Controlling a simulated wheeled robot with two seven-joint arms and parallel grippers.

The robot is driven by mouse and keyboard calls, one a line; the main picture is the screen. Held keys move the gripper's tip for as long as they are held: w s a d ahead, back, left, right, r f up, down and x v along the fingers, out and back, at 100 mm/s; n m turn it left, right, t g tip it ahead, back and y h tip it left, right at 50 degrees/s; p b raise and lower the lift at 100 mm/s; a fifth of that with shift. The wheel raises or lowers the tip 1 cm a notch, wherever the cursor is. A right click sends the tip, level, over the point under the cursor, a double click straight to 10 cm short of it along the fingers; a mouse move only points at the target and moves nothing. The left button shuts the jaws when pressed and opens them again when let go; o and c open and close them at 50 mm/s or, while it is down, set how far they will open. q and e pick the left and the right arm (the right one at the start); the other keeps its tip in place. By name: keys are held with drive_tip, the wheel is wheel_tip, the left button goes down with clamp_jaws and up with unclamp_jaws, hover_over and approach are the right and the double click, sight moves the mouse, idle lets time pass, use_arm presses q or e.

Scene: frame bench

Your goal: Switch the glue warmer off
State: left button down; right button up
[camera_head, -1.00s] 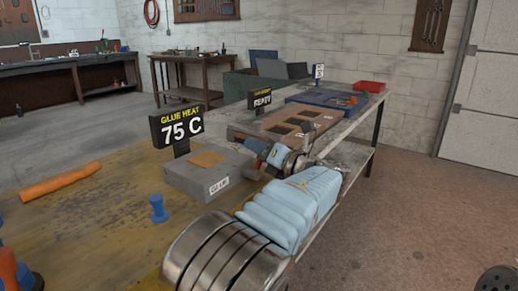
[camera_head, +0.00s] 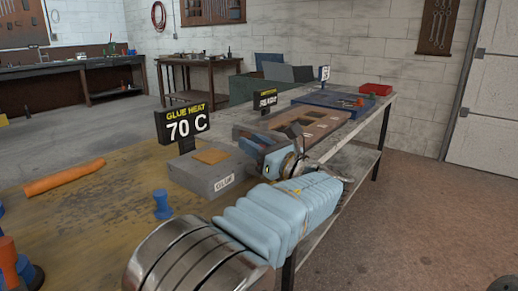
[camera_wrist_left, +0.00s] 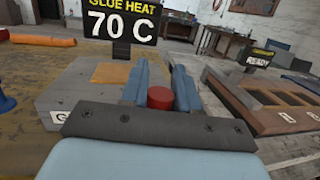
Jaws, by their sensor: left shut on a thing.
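The glue warmer is a grey box (camera_head: 208,178) with a "GLUE" label and an orange pad on top, on the bench. Its black sign (camera_head: 184,123) reads "GLUE HEAT 70 C"; the sign also shows in the left wrist view (camera_wrist_left: 121,21). My left gripper (camera_head: 252,148) is at the box's right side. In the left wrist view its two blue fingers (camera_wrist_left: 160,84) stand on either side of a round red knob (camera_wrist_left: 160,97) and are shut on it. The knob is hidden in the head view. My right gripper is not in view.
A brown fixture (camera_head: 293,128) with dark openings and a blue tray (camera_head: 325,98) lie farther along the bench. A blue peg-like piece (camera_head: 162,205) and an orange roll (camera_head: 65,177) lie left of the warmer. A red bin (camera_head: 376,89) is at the far end.

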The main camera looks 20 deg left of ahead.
use_arm(q)
drive_tip(key=n, duration=0.1)
drive_tip(key=s+n+b, duration=0.2)
drive_tip(key=n, duration=0.1)
drive_tip(key=shift+a+f+g+y, duration=0.3)
drive_tip(key=shift+g+y, duration=0.1)
drive_tip(key=shift+s+a+f+n+g+y+b, duration=0.15)
drive_tip(key=shift+s+n+b, duration=0.3)
drive_tip(key=shift+n, duration=0.45)
drive_tip(key=shift+s+a+f+n+g+y+b, duration=0.1)
drive_tip(key=shift+s+n+g+y+b, duration=0.15)
drive_tip(key=shift+n+b, duration=0.5)
drive_tip(key=shift+s+a+f+n+g+y+b, duration=0.1)
drive_tip(key=shift+s+f+n+g+b, duration=0.2)
drive_tip(key=shift+n, duration=0.75)
drive_tip(key=shift+r, duration=0.1)
drive_tip(key=c, duration=0.9)
unclamp_jaws()
drive_tip(key=v, duration=1.4)
drive_tip(key=shift+a+r, duration=0.1)
